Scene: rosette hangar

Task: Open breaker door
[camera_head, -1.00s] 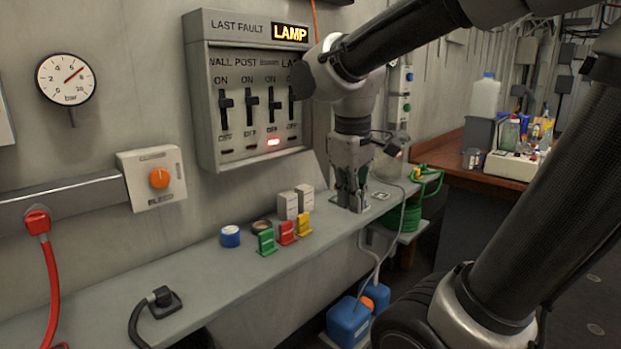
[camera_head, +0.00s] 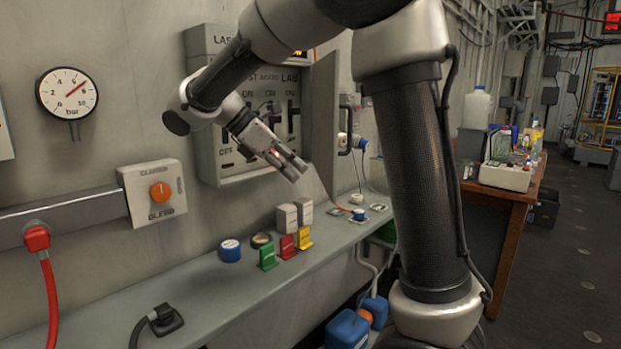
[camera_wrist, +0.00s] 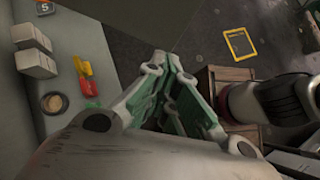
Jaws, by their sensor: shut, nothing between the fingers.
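The breaker box (camera_head: 203,140) hangs on the wall, its row of switches partly hidden behind my arm. A flat grey panel with a dark handle (camera_head: 345,130), apparently the breaker door (camera_head: 324,120), stands out from the box's right side, so its switches are uncovered. My gripper (camera_head: 298,168) is shut and empty, in front of the lower part of the box and left of the door, pointing down and right. It appears apart from the door. In the wrist view its green-padded fingers (camera_wrist: 168,75) show over the floor, with the shelf to the left.
The shelf (camera_head: 235,290) below holds a blue roll (camera_head: 229,250), green, red and yellow tags (camera_head: 287,246), and two pale blocks (camera_head: 287,217). A valve box with an orange knob (camera_head: 159,192) is at left.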

